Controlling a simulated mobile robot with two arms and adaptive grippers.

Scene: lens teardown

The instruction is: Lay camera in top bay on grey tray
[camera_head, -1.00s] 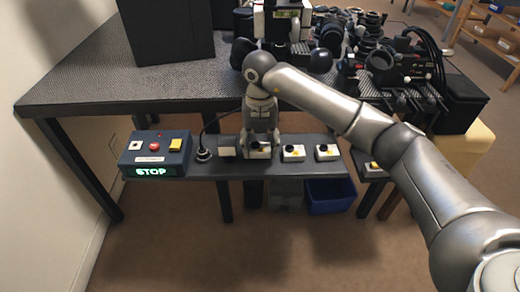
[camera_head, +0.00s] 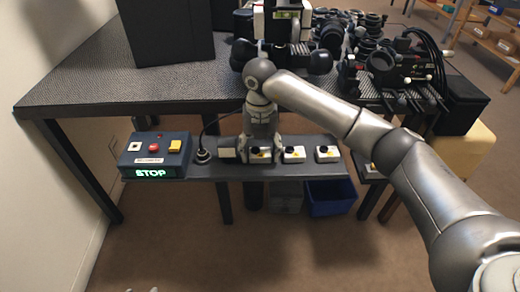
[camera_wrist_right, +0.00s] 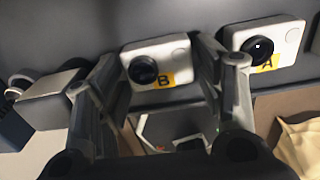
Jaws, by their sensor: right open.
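My right gripper (camera_head: 257,138) is over the dark shelf, open and pointing down. In the right wrist view its two fingers (camera_wrist_right: 158,62) stand apart on either side of a white camera with a black lens and a yellow B label (camera_wrist_right: 180,79). That camera (camera_head: 261,157) shows just below the gripper in the head view. I cannot tell whether the fingers touch it. A second white camera, labelled A (camera_wrist_right: 287,45), sits to its right in the wrist view. No grey tray with bays can be made out for certain. My left gripper cannot be made out.
More white cameras (camera_head: 293,154) (camera_head: 327,153) stand in a row to the right. A pale block (camera_head: 228,155) and a blue STOP box (camera_head: 155,157) are to the left. A grey bin (camera_head: 286,196) and a blue bin (camera_head: 331,198) are below. The patterned table (camera_head: 90,75) is behind.

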